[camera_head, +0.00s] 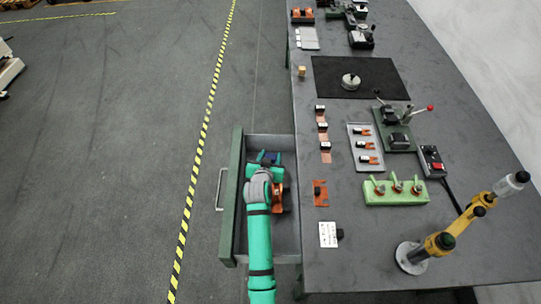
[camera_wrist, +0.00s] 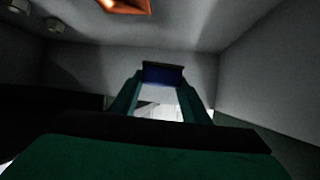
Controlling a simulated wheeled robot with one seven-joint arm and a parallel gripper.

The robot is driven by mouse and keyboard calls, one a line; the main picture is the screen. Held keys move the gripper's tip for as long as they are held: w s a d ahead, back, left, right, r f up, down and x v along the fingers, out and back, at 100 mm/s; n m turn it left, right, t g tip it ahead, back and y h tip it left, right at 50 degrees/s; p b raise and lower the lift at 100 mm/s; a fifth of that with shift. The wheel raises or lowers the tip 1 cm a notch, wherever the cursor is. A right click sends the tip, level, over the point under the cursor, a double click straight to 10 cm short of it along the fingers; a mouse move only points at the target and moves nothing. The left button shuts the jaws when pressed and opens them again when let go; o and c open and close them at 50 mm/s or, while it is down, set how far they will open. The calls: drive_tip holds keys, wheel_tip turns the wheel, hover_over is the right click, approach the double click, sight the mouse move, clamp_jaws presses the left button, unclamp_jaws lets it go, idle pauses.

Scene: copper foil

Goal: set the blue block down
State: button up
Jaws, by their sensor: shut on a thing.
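The blue block (camera_wrist: 163,75) is between the fingertips of my gripper (camera_wrist: 160,88) in the wrist view. My gripper is shut on it. In the head view my gripper (camera_head: 266,162) is over the open drawer (camera_head: 289,240), near its far end. A dark blue patch of the block shows there, between the fingers. I cannot tell whether the block touches the drawer floor. My arm hides part of the drawer.
An orange copper piece (camera_head: 277,198) lies in the drawer beside my arm, and a copper part (camera_wrist: 125,5) shows in the wrist view.

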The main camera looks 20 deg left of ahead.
drive_tip(key=shift+f, duration=0.3)
drive_tip(key=o, duration=1.2)
drive_tip(key=shift+o, duration=0.2)
drive_tip(key=shift+r, duration=0.55)
drive_tip(key=v, duration=1.2)
drive_tip(key=shift+r, duration=0.2)
